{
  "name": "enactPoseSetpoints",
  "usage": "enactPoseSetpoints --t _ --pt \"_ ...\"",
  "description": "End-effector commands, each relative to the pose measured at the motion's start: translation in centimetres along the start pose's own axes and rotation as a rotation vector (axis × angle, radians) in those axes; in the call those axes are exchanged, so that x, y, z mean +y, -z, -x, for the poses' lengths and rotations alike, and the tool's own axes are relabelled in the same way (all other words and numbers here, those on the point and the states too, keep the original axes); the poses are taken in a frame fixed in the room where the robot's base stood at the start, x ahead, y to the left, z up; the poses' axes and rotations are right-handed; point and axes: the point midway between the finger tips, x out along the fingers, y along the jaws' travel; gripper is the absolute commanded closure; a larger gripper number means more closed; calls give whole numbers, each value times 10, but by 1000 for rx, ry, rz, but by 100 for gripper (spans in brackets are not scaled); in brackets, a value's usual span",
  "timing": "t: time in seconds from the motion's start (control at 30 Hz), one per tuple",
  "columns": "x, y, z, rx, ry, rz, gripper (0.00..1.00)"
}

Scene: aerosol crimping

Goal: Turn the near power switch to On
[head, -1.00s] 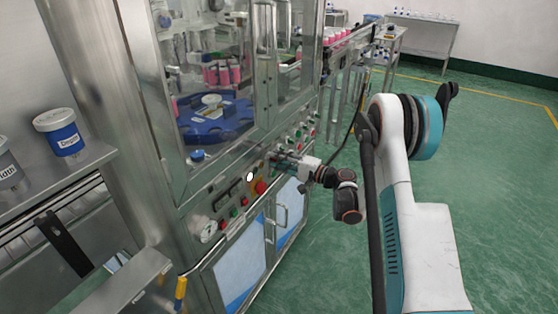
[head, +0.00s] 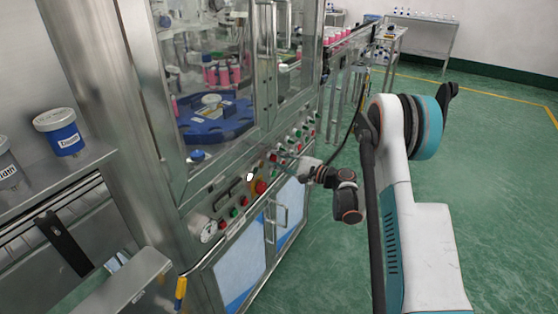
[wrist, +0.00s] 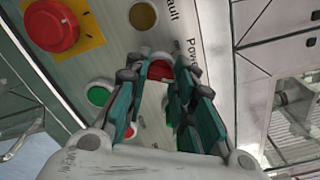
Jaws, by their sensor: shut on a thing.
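The near power switch is a red knob (wrist: 160,70) on the machine's control panel, beside the printed word "Power" in the wrist view. My gripper (wrist: 163,76) has its two teal and dark fingers on either side of the knob, shut on it. Part of the knob is hidden by the fingers, so I cannot tell its exact turn angle. In the head view, my gripper (head: 281,157) reaches the panel front from the right, and the switch is too small and covered to make out.
A red emergency button (wrist: 52,26) on a yellow plate sits left of my gripper. A yellow-brown "Fault" lamp (wrist: 143,15) and a green button (wrist: 99,95) are close by. Glass machine doors (head: 215,75) stand above the panel. Green floor at right is free.

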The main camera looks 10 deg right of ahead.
Motion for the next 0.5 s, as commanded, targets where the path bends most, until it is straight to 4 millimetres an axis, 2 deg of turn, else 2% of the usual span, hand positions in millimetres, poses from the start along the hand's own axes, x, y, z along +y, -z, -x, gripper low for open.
enactPoseSetpoints --t 0.3,0.33,0.4,0.5 --pt "1 1 0 1 -1 0 100" --pt "1 1 0 1 -1 0 75" --pt "1 0 0 1 -1 0 59" --pt "0 0 0 1 -1 0 57"
